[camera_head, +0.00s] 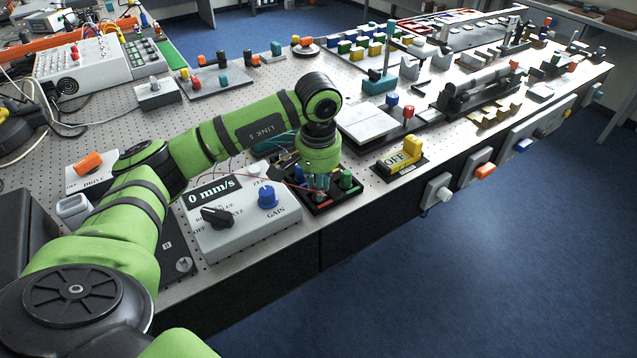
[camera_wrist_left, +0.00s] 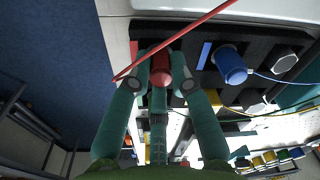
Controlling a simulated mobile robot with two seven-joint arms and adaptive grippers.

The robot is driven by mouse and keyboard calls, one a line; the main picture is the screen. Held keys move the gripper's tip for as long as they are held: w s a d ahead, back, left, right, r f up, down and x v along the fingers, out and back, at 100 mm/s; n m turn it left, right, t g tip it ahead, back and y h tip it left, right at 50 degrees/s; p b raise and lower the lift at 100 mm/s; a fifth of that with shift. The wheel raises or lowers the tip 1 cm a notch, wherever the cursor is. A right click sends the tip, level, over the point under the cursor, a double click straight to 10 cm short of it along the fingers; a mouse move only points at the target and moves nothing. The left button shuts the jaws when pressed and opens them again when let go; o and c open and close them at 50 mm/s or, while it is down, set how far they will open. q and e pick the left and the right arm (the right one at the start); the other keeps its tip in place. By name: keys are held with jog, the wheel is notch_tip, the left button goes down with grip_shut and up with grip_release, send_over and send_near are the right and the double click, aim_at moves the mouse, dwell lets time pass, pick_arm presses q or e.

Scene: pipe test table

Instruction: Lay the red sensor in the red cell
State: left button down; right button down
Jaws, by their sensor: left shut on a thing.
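My left gripper (camera_head: 321,186) points down over the black sensor tray (camera_head: 337,205), just right of the grey control box. In the left wrist view the fingers (camera_wrist_left: 161,72) are shut on the red sensor (camera_wrist_left: 160,68), with its red cable (camera_wrist_left: 195,33) running up and right. The sensor is at the tray's left end in that view; I cannot tell whether it is touching the cell floor. My right gripper is out of view.
A green-capped sensor (camera_head: 346,180) stands at the tray's right. The control box (camera_head: 245,222) with a black knob and a blue knob is close on the left. A yellow OFF switch (camera_head: 400,155) is to the right. The table edge drops off just in front.

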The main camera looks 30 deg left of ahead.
pick_arm(q)
jog(key=c, duration=1.1)
grip_release()
jog(key=shift+f, duration=0.1)
jog(key=shift+r, duration=0.45)
jog(key=shift+s+d+r+b, duration=0.1)
jog(key=shift+s+r+b, duration=0.1)
jog(key=shift+r, duration=1.7)
jog(key=shift+s+d+r+b, duration=0.1)
jog(key=shift+r+b, duration=0.1)
jog(key=shift+r, duration=1.75)
jog(key=shift+s+r+b, duration=0.1)
jog(key=shift+r+b, duration=0.1)
jog(key=shift+r, duration=1.7)
